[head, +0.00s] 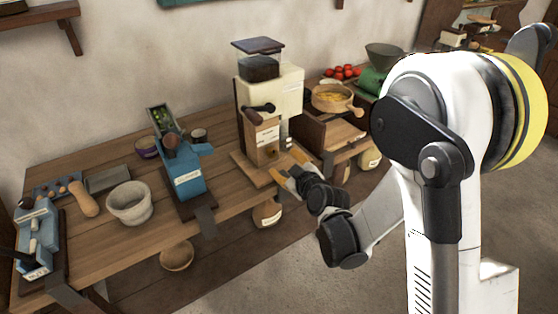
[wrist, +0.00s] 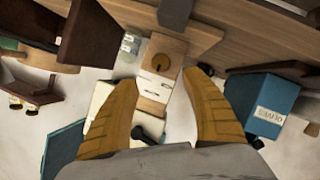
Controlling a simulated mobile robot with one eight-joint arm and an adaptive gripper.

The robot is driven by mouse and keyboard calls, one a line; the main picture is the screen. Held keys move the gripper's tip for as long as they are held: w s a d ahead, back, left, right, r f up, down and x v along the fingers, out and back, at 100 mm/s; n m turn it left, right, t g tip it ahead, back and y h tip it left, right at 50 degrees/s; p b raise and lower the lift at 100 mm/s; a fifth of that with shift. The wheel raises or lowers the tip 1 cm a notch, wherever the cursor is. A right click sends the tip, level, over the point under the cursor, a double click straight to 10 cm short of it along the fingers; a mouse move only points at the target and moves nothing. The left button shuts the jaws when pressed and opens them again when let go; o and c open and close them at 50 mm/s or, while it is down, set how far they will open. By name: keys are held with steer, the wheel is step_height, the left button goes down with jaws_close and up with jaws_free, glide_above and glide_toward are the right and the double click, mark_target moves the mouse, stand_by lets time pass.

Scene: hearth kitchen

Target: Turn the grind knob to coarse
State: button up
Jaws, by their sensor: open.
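A coffee grinder (head: 285,90) with a cream body, a wooden front and a dark-lidded hopper stands on the bench. A small round brass-coloured knob (head: 270,153) sits low on its wooden front; it also shows in the wrist view (wrist: 165,67), with pale labels beside it. Its setting is too small to read. A black handle (head: 259,108) sticks out higher on the grinder. My gripper (head: 288,165) is open and empty just in front of the wooden front. In the wrist view its yellow fingers (wrist: 166,78) stand apart on either side of the knob, not visibly touching it.
A blue labelled press (head: 188,170) stands left of the grinder, and a stone mortar (head: 130,203) lies farther left. A wooden box with a round pan (head: 335,97) is close on the right. Open floor lies in front of the bench.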

mark_target(273, 154)
steer(key=b+x, duration=0.3)
steer(key=x, duration=0.8)
steer(key=shift+a, duration=0.1)
steer(key=c, duration=1.2)
